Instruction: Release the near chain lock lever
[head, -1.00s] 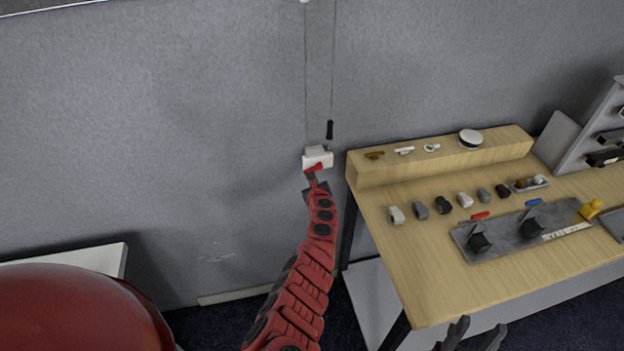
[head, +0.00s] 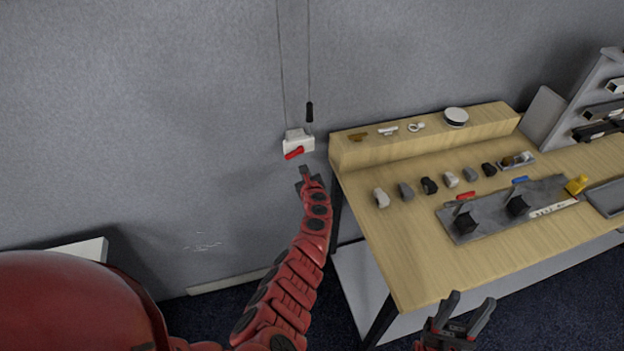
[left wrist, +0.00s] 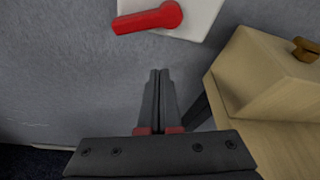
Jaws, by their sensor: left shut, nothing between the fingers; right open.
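A white chain lock box (head: 299,143) is on the grey wall panel, below two thin hanging lines. Its red lever (head: 293,153) points left and slightly down from its round pivot. The lever (left wrist: 146,19) and white box (left wrist: 205,12) are also at the top of the left wrist view. My left gripper (head: 306,171) is shut and empty, just below the box and apart from the lever. Its closed fingers (left wrist: 159,75) show in the left wrist view. My right gripper (head: 470,306) is open and empty, in front of the table edge.
A black handle (head: 309,112) hangs above the box. The wooden table (head: 400,255) stands to the right, with a raised shelf (head: 350,155), several small blocks and a grey plate (head: 455,232) with clamps. The wall left of the box is clear.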

